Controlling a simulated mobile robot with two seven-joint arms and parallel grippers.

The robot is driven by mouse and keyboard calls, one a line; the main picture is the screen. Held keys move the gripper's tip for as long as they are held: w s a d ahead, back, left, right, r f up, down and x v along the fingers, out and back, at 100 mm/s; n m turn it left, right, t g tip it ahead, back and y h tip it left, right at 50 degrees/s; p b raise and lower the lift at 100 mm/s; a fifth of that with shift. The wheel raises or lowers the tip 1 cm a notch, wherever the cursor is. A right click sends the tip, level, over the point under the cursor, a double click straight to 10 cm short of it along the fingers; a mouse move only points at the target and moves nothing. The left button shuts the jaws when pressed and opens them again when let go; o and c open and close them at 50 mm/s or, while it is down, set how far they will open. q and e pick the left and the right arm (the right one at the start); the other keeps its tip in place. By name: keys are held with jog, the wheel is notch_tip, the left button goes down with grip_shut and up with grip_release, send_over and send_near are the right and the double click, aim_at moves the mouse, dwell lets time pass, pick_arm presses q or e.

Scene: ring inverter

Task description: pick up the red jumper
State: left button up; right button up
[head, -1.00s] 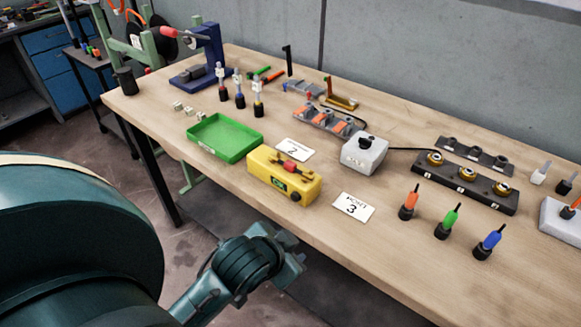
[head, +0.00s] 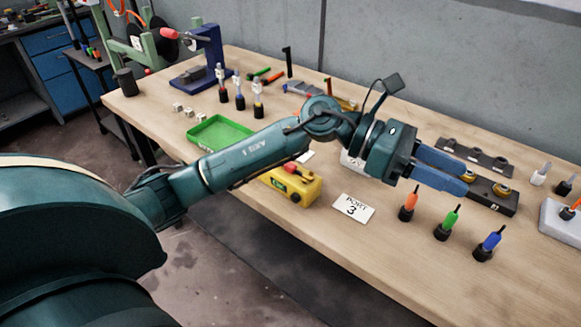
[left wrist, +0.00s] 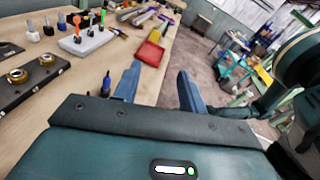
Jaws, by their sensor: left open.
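A small red piece (head: 293,168) lies on top of the yellow box (head: 308,188) near the table's front edge; I cannot tell for sure that it is the red jumper. My left gripper (head: 466,178) is open and empty, to the right of the yellow box and above the table by the black block with gold sockets (head: 508,203). Its two blue fingers also show apart in the left wrist view (left wrist: 158,70). My left forearm passes over the table and hides part of the yellow box's surroundings. My right gripper is not in view.
Orange (head: 409,204), green (head: 447,223) and blue (head: 487,243) handled tools stand upright near the front edge. A green tray (head: 217,128) lies left of the yellow box. A "PORT 3" card (head: 352,208) lies right of it. A red tray (left wrist: 150,53) shows in the left wrist view.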

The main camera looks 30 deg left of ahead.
pick_arm(q)
jog(key=w+a+f+m+g+y, duration=0.1)
jog(key=w+a+f+m+y, duration=0.3)
jog(key=a+y, duration=0.35)
jog(key=y, duration=0.9)
send_over(295, 166)
jog(key=f, duration=0.5)
jog(key=shift+s+d+f, duration=0.1)
jog(key=shift+s+d, duration=0.15)
jog(key=shift+s, duration=0.05)
jog(key=shift+w+a+f+p, duration=0.15)
jog(key=shift+f+p, duration=0.25)
jog(key=shift+f, duration=1.2)
jog(key=shift+w+a+f+p, duration=0.1)
jog(key=shift+f+p, duration=0.3)
jog(key=shift+f, duration=1.15)
grip_shut()
